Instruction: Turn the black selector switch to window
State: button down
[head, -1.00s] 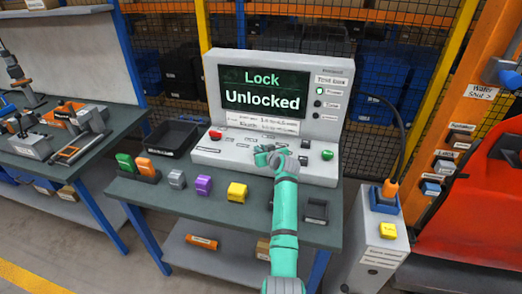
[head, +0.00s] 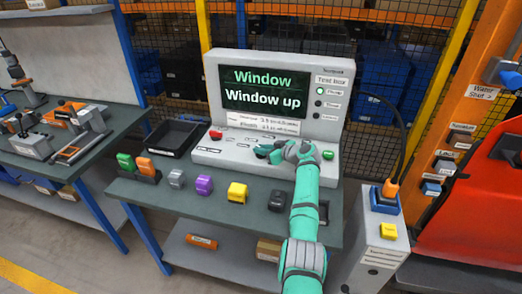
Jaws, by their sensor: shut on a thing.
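The grey test box (head: 329,128) stands on the dark green bench, and its screen (head: 265,90) reads "Window" and "Window up". My gripper (head: 265,151) is low over the box's sloped front panel and shut on the black selector switch. The fingers hide most of the switch, so its pointer angle cannot be made out. My green arm reaches in from the bottom right of centre.
A red button (head: 216,134) and a green button (head: 328,155) flank the panel. A black tray (head: 175,136) lies left of the box.

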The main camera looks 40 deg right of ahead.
dwell(0.4)
jog(key=c, duration=1.7)
grip_release()
jog(key=shift+s, duration=0.1)
jog(key=v, duration=1)
jog(key=shift+s+r, duration=0.2)
jog(key=shift+s, duration=0.05)
jog(key=shift+w, duration=0.1)
